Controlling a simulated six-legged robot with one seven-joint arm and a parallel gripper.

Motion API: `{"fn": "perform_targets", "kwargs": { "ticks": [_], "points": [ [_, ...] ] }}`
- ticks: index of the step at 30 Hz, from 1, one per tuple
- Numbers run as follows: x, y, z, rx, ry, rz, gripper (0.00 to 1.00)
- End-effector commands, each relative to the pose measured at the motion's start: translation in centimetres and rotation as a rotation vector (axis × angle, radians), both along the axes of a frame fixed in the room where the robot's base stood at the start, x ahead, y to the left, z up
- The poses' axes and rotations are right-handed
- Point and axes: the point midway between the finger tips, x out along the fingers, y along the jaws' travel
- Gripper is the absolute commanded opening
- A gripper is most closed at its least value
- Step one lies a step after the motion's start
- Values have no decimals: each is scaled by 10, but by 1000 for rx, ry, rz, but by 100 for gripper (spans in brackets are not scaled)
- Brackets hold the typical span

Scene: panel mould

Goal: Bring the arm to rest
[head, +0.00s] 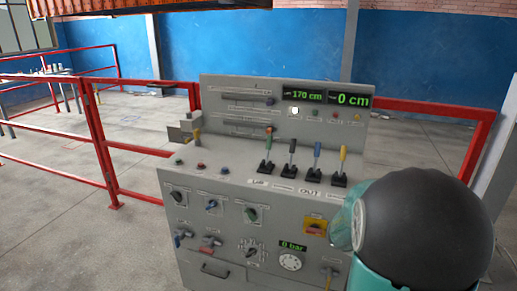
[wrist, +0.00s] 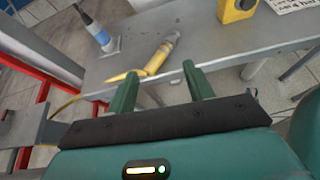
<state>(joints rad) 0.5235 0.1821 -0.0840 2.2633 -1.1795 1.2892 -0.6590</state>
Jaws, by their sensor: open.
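My gripper (wrist: 159,70) shows in the wrist view with its two green fingers apart and nothing between them. Its fingers reach over the near edge of a grey metal surface (wrist: 215,42). A yellow tool-like object (wrist: 160,54) lies on that surface just beyond the fingers, apart from them as far as I can tell. In the head view part of my arm, a black rounded cap and teal link, covers the lower right of the grey control panel (head: 225,160). My gripper is not visible in the head view.
The panel carries several levers (head: 290,155), knobs and a display (head: 350,100) reading 0 cm. Red railings (head: 95,140) stand left and behind. Open floor (head: 60,220) lies left.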

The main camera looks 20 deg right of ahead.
Motion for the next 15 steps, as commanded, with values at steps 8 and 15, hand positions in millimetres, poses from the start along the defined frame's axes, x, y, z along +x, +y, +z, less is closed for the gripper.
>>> {"fn": "perform_targets", "kwargs": {
  "ticks": [8, 15],
  "points": [
    [19, 49, 13, 16, -264, -44, 52],
    [48, 147, 30, 127, -735, -161, 52]
  ]
}}
